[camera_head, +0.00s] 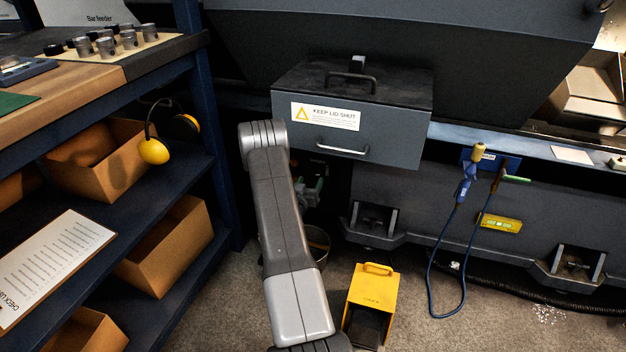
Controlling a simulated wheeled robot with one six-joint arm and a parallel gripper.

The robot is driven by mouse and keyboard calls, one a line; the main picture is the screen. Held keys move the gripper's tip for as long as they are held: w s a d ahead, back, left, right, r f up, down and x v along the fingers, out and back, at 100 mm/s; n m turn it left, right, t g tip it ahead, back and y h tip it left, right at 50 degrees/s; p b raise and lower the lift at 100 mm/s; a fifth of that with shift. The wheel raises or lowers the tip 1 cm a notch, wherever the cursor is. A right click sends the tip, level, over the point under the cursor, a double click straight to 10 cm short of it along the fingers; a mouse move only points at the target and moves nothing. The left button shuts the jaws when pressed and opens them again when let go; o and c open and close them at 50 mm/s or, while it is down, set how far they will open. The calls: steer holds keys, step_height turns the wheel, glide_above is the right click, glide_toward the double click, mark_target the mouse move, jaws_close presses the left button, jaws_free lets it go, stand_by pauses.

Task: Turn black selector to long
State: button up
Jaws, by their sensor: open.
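I cannot make out a black selector or a "long" marking in this view. A white sign reading "Bar feeder" (98,18) is partly in view at the top left, above the bench. My arm rises from the bottom centre to a bent joint in front of the dark grey box. The part of my arm beyond that joint is hidden, and my gripper does not show.
The box (394,133) labelled "KEEP LID SHUT" projects from the machine. A shelf unit (222,120) with cardboard bins and yellow earmuffs (154,151) stands left. A blue cable (430,262) hangs further right.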

mark_target(315, 174)
steer(key=shift+b+x, duration=0.45)
steer(key=shift+x, duration=1.85)
